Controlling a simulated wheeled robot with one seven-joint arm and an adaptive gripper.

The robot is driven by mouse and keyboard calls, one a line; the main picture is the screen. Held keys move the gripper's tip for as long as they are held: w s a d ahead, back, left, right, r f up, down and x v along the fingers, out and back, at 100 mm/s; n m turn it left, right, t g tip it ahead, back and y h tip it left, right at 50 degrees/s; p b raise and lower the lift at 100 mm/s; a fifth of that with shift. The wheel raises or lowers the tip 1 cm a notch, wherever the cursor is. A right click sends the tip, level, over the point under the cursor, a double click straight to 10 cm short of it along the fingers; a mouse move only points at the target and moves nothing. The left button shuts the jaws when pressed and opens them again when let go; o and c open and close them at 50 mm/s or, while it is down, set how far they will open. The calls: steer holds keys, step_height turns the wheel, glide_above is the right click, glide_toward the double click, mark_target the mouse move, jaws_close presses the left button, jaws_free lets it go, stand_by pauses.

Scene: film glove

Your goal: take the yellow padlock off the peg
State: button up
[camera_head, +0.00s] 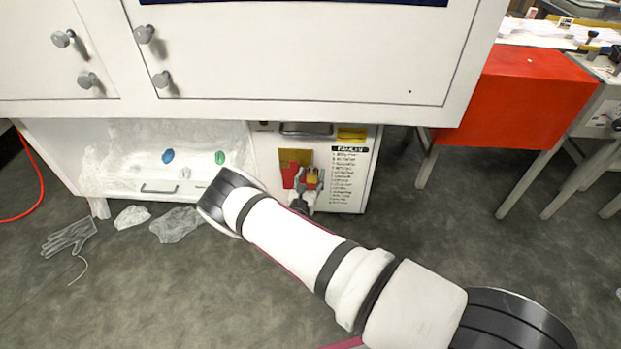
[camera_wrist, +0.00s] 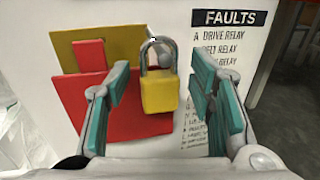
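The yellow padlock (camera_wrist: 160,92) hangs upright by its grey shackle on a pale peg (camera_wrist: 152,52) in the wrist view. It is small in the head view (camera_head: 312,177), partly covered by my gripper. My gripper (camera_wrist: 160,100) is open, with one teal-padded finger on each side of the padlock. A gap shows between the padlock and each finger. In the head view my gripper (camera_head: 305,186) is in front of the white cabinet panel (camera_head: 265,150). How far the fingertips are from the panel in depth is hard to tell.
A red tag (camera_wrist: 120,115) and a mustard plate (camera_wrist: 118,45) are behind and left of the padlock. A "FAULTS" list (camera_wrist: 229,18) is to the right. White overhead cupboards (camera_head: 300,50) hang above my arm. A glove (camera_head: 70,236) and crumpled plastic (camera_head: 175,224) lie on the floor.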

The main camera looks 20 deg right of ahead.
jaws_close()
steer(key=shift+r, duration=0.1)
steer(key=shift+r+p, duration=0.3)
steer(key=shift+p, duration=0.05)
steer(key=shift+s+a, duration=0.1)
steer(key=shift+s, duration=0.05)
stand_by(0.3)
steer(key=d+p+v, duration=0.1)
steer(key=p+v, duration=0.2)
steer(key=v, duration=0.4)
steer(key=shift+s, duration=0.35)
stand_by(0.6)
steer(key=shift+d, duration=0.1)
stand_by(0.4)
